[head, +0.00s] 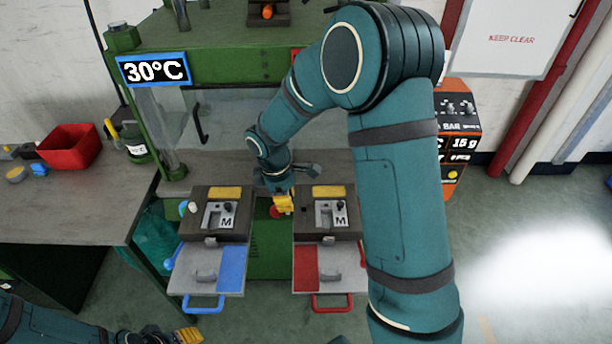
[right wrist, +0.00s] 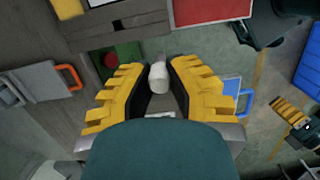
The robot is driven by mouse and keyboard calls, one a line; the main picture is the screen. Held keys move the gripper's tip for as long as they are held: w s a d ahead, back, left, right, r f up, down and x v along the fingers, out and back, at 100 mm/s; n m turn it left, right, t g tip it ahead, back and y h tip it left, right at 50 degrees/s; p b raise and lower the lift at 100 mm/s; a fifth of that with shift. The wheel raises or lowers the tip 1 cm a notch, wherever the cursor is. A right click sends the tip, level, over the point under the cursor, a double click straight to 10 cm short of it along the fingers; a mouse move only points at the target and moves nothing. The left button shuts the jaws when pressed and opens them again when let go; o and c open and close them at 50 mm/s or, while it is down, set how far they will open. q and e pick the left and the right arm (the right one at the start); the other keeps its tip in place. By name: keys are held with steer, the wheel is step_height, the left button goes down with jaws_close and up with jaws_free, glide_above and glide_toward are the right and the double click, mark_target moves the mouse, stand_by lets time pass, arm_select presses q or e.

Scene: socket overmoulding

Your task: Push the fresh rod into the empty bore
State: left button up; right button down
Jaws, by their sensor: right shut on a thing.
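My right gripper (head: 283,203) is between the two dark mould blocks under the press. In the right wrist view its yellow fingers (right wrist: 158,92) are shut on a short white rod (right wrist: 158,78), whose rounded end sticks out past the fingertips. The left mould block (head: 200,236) has a metal insert marked M and a small white piece (head: 193,207) at its left. The right mould block (head: 306,232) has a similar insert. I cannot make out which bore is empty. My left gripper (head: 187,336) is at the bottom left edge, partly cut off; its opening is unclear.
A blue-handled tray (head: 205,270) and a red-handled tray (head: 306,265) stick out in front of the blocks. A red bin (head: 69,146) stands on the left bench (head: 95,205). The green press (head: 225,64) with a 30°C sign rises behind. Open floor lies at right.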

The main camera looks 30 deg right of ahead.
mark_target(303, 203)
steer(key=w+d+n+t, duration=0.1)
steer(key=w+d+n, duration=0.2)
steer(key=d+n, duration=0.3)
steer(key=shift+d+r+n+p, duration=0.35)
steer(key=shift+r+n+p, duration=0.1)
steer(key=shift+n, duration=1.25)
steer(key=shift+f+b, duration=3.05)
steer(key=shift+f, duration=2.15)
steer(key=c, duration=1)
jaws_free()
steer(key=shift+o, duration=0.2)
steer(key=shift+r, duration=0.15)
